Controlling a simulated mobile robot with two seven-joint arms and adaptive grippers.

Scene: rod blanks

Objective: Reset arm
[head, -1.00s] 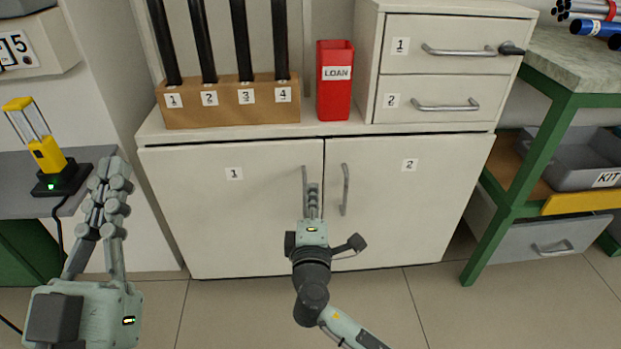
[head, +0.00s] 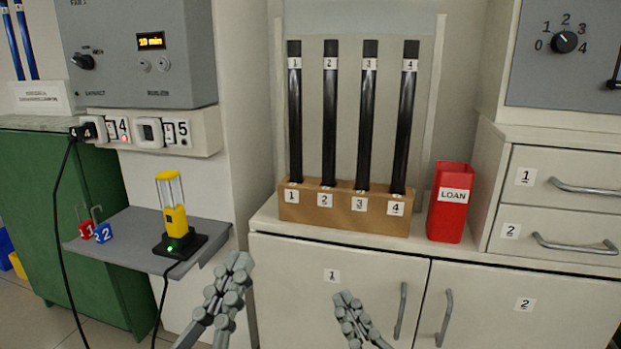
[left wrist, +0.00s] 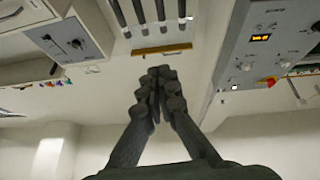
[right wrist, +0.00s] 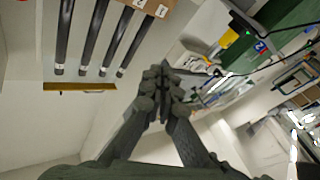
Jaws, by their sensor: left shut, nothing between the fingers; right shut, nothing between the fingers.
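My left gripper (head: 238,268) is raised in front of the cabinet's left edge in the head view. Its fingers are together and empty; the left wrist view shows them closed (left wrist: 160,75). My right gripper (head: 345,298) is in front of cabinet door 1, low in the head view. Its fingers are also together and empty in the right wrist view (right wrist: 160,75). Neither gripper appears to touch anything.
Several black rods (head: 330,120) stand in a numbered wooden block (head: 345,213). A red LOAN bin (head: 450,203) stands right of it. A yellow lamp-like device (head: 174,215) and padlocks (head: 95,232) are on the grey shelf (head: 135,250). Cabinet doors have protruding handles (head: 401,310).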

